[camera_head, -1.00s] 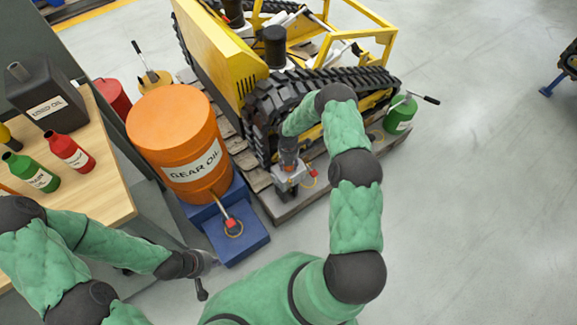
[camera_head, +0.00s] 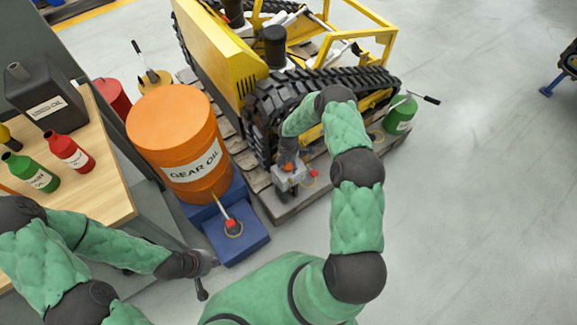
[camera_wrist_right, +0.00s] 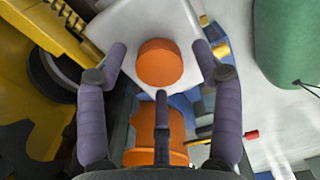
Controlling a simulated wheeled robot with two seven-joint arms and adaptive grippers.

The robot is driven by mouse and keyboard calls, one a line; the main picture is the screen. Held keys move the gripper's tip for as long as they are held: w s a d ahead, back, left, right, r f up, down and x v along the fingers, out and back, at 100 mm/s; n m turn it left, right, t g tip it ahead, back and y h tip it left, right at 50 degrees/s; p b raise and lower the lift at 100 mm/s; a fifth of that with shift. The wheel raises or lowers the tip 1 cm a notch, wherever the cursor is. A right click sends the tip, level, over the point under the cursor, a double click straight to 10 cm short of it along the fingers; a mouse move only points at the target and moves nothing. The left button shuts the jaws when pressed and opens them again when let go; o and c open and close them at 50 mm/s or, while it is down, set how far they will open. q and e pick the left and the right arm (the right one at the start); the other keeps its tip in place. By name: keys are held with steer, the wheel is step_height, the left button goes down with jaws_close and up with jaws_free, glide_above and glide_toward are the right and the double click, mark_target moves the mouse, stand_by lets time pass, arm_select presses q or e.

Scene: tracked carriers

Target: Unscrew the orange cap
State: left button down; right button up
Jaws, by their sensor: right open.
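The orange cap (camera_wrist_right: 160,62) is a round disc on top of a pale grey container (camera_wrist_right: 125,22). In the head view a bit of the cap (camera_head: 289,167) shows on the container (camera_head: 284,182), beside the yellow tracked carrier. My right gripper (camera_wrist_right: 160,66) is open. Its two side fingers stand left and right of the cap and a third finger is below it in the picture, with visible gaps. The right gripper (camera_head: 287,158) is over the container in the head view and partly hides it. My left gripper (camera_head: 203,264) hangs at the lower left, away from the cap.
A large orange gear oil drum (camera_head: 175,140) stands on a blue base (camera_head: 240,240) left of the container. The tracked carrier (camera_head: 300,85) is close behind. A bench (camera_head: 112,185) with bottles is at left. Open floor (camera_head: 470,200) lies at right.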

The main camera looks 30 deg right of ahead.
steer(key=m, duration=0.6)
steer(key=shift+m, duration=0.4)
steer(key=m, duration=0.5)
steer(key=shift+m, duration=0.4)
steer(key=m, duration=1.1)
steer(key=shift+c, duration=0.3)
steer(key=c, duration=1)
